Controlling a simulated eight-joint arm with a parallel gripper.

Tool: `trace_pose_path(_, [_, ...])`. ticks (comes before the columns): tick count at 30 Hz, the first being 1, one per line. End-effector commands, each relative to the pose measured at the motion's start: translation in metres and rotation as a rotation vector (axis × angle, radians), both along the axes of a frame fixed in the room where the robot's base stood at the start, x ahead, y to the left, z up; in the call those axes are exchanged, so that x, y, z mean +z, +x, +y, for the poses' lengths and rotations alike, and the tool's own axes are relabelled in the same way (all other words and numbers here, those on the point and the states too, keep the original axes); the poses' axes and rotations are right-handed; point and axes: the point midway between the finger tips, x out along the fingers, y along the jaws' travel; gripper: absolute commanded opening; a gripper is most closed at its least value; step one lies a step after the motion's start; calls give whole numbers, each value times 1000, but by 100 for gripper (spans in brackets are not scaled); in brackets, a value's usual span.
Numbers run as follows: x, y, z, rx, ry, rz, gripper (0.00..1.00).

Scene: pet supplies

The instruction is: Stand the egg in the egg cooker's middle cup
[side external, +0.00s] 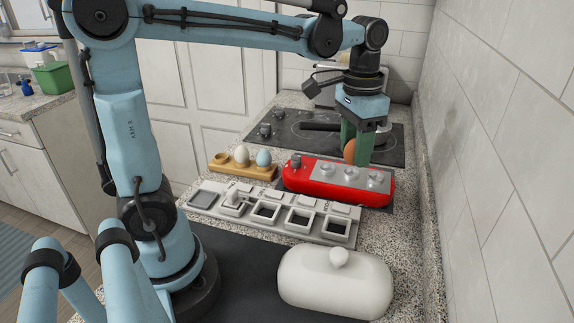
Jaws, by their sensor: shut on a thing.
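The red egg cooker (313,190) lies lengthwise on the counter, with a grey top plate carrying a row of three metal cups and a dark knob at its left end. The middle cup (350,174) looks empty. My gripper (357,157) points down with green fingers, shut on a brown egg (348,151). The egg is partly hidden by a finger. It shows just above the cooker's far edge, between the middle and right cups in the picture. I cannot tell whether it is over the cooker or behind it.
A wooden egg holder (222,169) with a white egg (242,155) and a blue egg (264,158) stands left of the cooker. A grey rack (283,226) with square compartments and a white lidded dish (335,285) lie in front. A black hob (284,131) with a pan is behind.

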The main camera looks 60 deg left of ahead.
Motion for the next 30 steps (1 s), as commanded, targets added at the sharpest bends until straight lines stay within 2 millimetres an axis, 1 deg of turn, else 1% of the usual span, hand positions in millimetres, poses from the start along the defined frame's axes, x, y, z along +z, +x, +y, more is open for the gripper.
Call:
trace_pose_path(1, [-1, 11, -2, -44, -9, -4, 12])
trace_pose_path(6, [-6, 36, -9, -173, -37, -16, 12])
trace_pose_path(11, [-11, 48, -8, -231, -48, -22, 12])
trace_pose_path(14, [-19, 54, 4, -235, -49, -24, 12])
trace_pose_path(24, [-61, 77, 70, -233, -49, -24, 12])
trace_pose_path(27, [-71, 82, 85, -234, -49, -24, 12])
trace_pose_path(30, [-77, 85, 94, -237, -49, -23, 12])
